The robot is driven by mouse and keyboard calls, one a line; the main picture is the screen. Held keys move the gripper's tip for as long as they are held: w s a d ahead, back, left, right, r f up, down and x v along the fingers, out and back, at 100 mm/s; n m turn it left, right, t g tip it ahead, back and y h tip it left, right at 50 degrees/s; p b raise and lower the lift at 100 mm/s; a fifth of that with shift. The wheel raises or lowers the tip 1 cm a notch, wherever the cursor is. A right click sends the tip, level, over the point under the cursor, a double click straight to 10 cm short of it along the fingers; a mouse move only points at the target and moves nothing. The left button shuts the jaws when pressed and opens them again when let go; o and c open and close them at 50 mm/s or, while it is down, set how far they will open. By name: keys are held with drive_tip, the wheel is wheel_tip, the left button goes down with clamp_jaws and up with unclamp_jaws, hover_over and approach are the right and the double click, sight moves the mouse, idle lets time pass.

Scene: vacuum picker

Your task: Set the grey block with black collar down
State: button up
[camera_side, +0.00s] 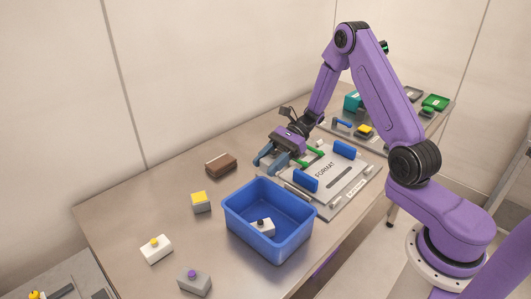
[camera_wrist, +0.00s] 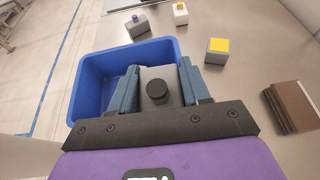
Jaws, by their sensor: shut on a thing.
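My gripper (camera_wrist: 158,72) is shut on a grey block with a black collar (camera_wrist: 155,74), held between its two blue-grey fingers. The black round part of the block faces the wrist camera. In the side view my gripper (camera_side: 270,163) is above the table, just behind the far rim of the blue bin (camera_side: 270,254). The held block is hard to make out there. In the wrist view the blue bin (camera_wrist: 94,88) lies under and left of the fingers. I cannot tell the block's exact height.
A pale block with a black top (camera_side: 263,228) lies in the bin. A yellow-topped block (camera_side: 201,205), white block (camera_side: 157,252), purple-knobbed block (camera_side: 194,285) and brown box (camera_side: 220,163) stand on the table. The FORMAT plate (camera_side: 340,195) is right of my gripper. Bare table lies between the blocks.

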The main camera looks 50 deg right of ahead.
drive_tip(key=w+d+m+t+h, duration=0.3)
drive_tip(key=w+d+m+t, duration=0.4)
drive_tip(key=w+d+t, duration=0.15)
drive_tip(key=m+t+h, duration=0.4)
drive_tip(key=m+h, duration=0.1)
drive_tip(key=m, duration=0.1)
hover_over(262, 142)
drive_tip(key=f, duration=0.9)
drive_tip(key=shift+s+a+f, duration=0.1)
drive_tip(key=shift+s+a, duration=0.1)
drive_tip(key=shift+s, duration=0.1)
drive_tip(key=shift+w+f+g, duration=0.25)
drive_tip(key=shift+f, duration=1.5)
drive_tip(key=shift+f, duration=0.1)
drive_tip(key=o, duration=1.1)
